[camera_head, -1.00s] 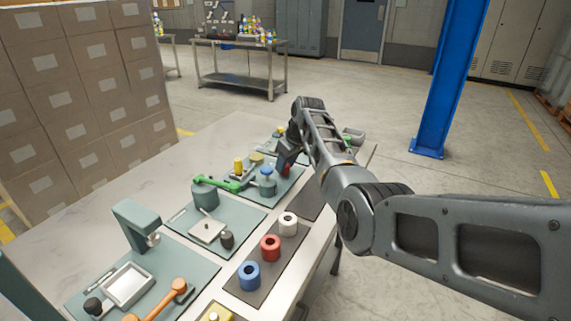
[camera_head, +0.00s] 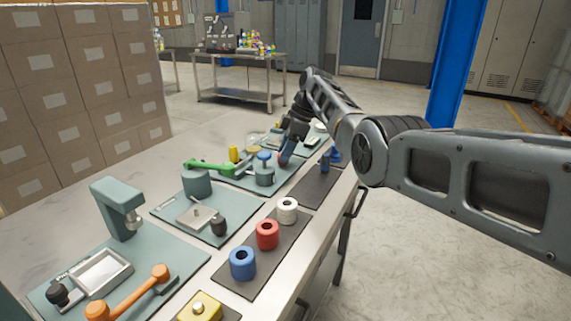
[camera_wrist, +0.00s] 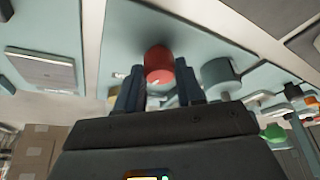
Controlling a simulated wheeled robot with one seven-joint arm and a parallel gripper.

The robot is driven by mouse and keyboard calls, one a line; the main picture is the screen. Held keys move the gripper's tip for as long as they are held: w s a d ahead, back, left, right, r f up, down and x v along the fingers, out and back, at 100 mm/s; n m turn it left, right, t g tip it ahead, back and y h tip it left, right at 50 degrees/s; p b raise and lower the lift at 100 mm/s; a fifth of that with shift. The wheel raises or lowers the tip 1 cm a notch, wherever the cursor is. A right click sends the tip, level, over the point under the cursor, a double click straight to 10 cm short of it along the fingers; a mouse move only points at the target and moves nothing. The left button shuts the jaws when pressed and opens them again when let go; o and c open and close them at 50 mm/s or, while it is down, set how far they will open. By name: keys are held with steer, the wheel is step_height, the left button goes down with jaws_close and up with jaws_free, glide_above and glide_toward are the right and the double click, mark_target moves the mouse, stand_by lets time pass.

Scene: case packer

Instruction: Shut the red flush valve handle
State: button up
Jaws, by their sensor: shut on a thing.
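The red handle (camera_wrist: 158,65) shows in the wrist view as a rounded red knob over a teal base plate (camera_wrist: 150,22). My gripper (camera_wrist: 160,88) has one finger on each side of it and is shut on it. In the head view my gripper (camera_head: 286,152) reaches down to the far part of the bench, and only a small bit of red (camera_head: 283,159) shows at its fingertips. The rest of the handle and its valve are hidden there by the fingers.
White, red and blue rings (camera_head: 267,235) lie on a dark mat nearer me. Stacked cartons (camera_head: 75,90) stand at the left.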

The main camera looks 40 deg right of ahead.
steer(key=shift+f+n+g+b, duration=0.1)
steer(key=shift+n+g+b, duration=0.2)
steer(key=shift+n+b, duration=1)
steer(key=shift+b, duration=0.4)
steer(key=o, duration=1)
steer(key=shift+v, duration=4)
steer(key=shift+w+d, duration=0.1)
